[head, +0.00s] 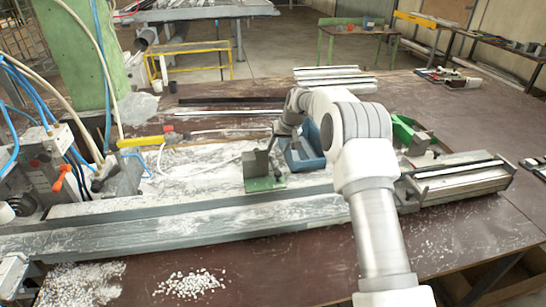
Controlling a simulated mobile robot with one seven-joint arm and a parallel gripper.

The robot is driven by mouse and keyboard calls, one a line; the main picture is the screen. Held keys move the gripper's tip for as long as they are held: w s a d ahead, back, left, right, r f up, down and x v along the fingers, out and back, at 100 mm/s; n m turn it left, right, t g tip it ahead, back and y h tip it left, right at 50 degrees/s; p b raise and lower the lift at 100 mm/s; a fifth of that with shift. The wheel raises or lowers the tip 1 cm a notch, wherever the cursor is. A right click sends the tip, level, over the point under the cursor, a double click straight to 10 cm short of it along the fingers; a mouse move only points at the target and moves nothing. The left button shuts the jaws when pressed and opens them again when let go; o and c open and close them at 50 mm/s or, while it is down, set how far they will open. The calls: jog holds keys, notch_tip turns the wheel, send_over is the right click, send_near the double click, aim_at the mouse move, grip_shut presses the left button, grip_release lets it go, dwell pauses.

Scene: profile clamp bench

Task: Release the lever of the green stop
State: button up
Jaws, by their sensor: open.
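A green stop (265,184) with a grey upright metal block stands on the powdery bench beside the long metal rail, near the middle of the head view. A thin dark bar rises from its block towards my gripper; I cannot tell whether it is the lever. My gripper (276,133) is open, just above and behind this stop. Its fingers are small here, and contact with the stop cannot be made out. Another green piece (404,133) with a grey block stands to the right, partly hidden by my arm.
A blue fixture (302,157) stands right of the green stop, partly behind my arm. The metal rail (200,222) runs along the front. A clamp machine with hoses and an orange knob (58,184) stands left. Light profiles (330,76) lie at the back.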

aim_at(272, 160)
jog(key=shift+x, duration=3.15)
grip_shut()
